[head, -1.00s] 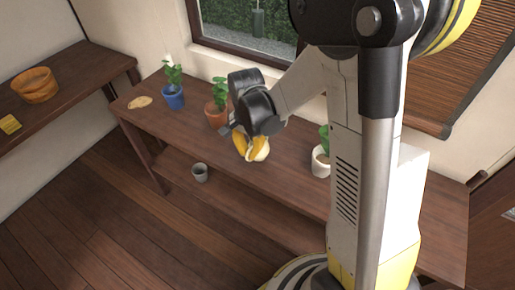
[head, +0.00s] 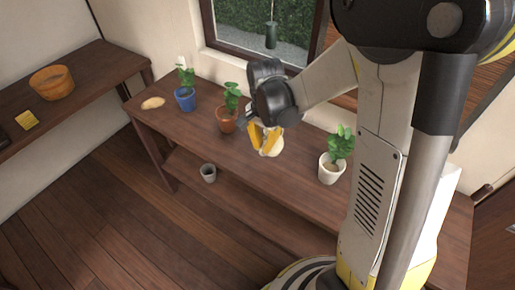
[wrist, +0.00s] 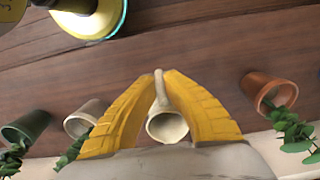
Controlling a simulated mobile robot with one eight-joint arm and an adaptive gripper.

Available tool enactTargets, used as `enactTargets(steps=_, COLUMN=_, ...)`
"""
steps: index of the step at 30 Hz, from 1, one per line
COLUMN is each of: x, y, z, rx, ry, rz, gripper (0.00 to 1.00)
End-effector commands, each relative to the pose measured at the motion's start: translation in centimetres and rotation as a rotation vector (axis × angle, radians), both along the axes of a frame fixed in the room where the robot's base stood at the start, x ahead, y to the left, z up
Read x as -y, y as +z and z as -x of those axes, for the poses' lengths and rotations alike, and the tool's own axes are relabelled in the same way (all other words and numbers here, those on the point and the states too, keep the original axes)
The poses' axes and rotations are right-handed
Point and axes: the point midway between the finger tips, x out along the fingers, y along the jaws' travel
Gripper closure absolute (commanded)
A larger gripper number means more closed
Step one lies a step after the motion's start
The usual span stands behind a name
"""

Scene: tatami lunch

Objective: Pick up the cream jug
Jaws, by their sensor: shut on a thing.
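The cream jug (head: 274,147) is a small pale vessel above the long wooden bench, partly hidden by my yellow fingers in the head view. In the wrist view the jug (wrist: 167,128) shows its round open mouth, with its pale handle towards the fingertips. My gripper (head: 262,143) is shut on the jug, with one yellow finger on each side of it. In the wrist view the gripper (wrist: 160,82) has the handle between its tips. I cannot tell whether the jug is clear of the bench top.
The bench (head: 290,185) carries potted plants: a terracotta pot (head: 227,122) beside my gripper, a blue pot (head: 185,101) further left, and a white pot (head: 330,173) to the right. A dark green pot (wrist: 28,126) shows in the wrist view. A grey pot (head: 209,174) stands on the lower shelf.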

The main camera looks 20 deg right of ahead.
Motion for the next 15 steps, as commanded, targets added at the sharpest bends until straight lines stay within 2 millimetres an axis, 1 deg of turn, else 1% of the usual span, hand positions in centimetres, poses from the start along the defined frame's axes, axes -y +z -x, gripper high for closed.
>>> enactTargets(steps=1, x=0.7, y=0.6, z=0.1, rx=0.000, ry=-0.003, rz=0.000, gripper=1.00)
enactTargets(steps=3, x=1.6, y=1.1, z=0.3, rx=0.000, ry=-0.004, rz=0.000, gripper=1.00)
enactTargets(steps=15, x=6.1, y=3.9, z=1.1, rx=0.000, ry=-0.002, rz=0.000, gripper=1.00)
